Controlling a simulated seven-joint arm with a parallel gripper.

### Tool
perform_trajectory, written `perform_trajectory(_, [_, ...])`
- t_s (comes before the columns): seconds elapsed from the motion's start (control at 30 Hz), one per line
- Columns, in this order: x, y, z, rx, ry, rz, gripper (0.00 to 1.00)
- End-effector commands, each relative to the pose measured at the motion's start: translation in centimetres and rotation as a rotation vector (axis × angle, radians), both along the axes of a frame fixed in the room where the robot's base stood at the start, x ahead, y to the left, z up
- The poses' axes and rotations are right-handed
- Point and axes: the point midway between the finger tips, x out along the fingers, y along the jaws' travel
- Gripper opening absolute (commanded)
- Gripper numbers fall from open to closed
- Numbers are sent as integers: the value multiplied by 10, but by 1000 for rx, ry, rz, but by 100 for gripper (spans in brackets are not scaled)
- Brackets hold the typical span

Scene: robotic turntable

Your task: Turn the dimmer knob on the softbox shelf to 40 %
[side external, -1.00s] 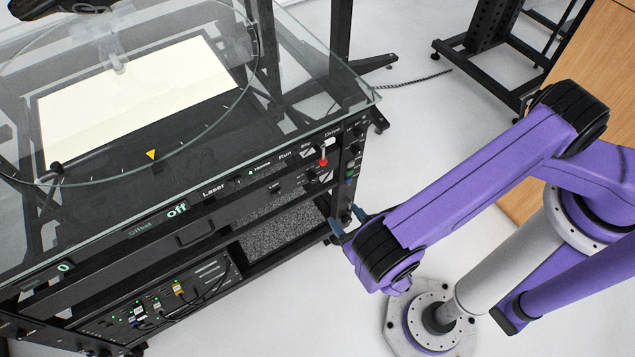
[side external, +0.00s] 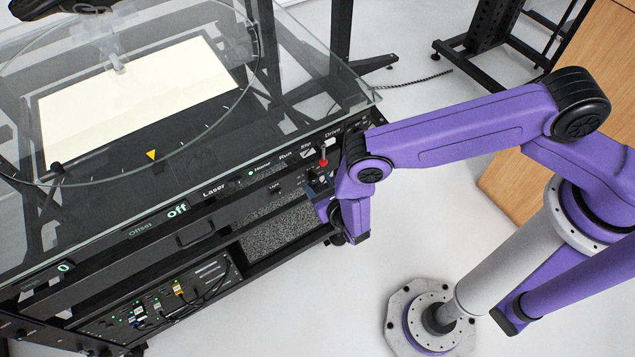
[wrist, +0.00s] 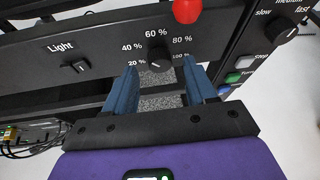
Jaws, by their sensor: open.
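The black dimmer knob (wrist: 158,58) sits on the dark shelf front in the wrist view, under an arc of printed marks from 20 to 100 %. A small light mark shows on its lower part; I cannot read the setting surely. My gripper (wrist: 160,68) is open, its blue fingers on either side of the knob in the picture. I cannot tell whether they touch it or how far off they are. In the side external view my gripper (side external: 318,190) is at the right end of the shelf front and hides the knob.
A Light switch (wrist: 80,66) is left of the knob. A red-capped lever (wrist: 187,10) stands just above it. Right of it are a slow-fast knob (wrist: 285,30) and several buttons. The glass top (side external: 300,125) overhangs the rack.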

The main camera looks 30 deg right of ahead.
Motion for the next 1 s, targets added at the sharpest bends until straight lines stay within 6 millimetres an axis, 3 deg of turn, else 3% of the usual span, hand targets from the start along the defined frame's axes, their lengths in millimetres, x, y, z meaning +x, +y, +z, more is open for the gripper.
perform_trajectory(0.2, [15,-2,-6,1,1,-1,56])
perform_trajectory(0.53, [17,-2,-7,-1,0,0,56])
perform_trajectory(0.57, [17,-2,-7,-1,0,0,49])
perform_trajectory(0.7, [17,-2,-7,-1,0,0,4])
perform_trajectory(0.73, [17,-2,-7,-1,0,0,0])
perform_trajectory(1.0, [17,-1,-8,-64,-1,1,1])
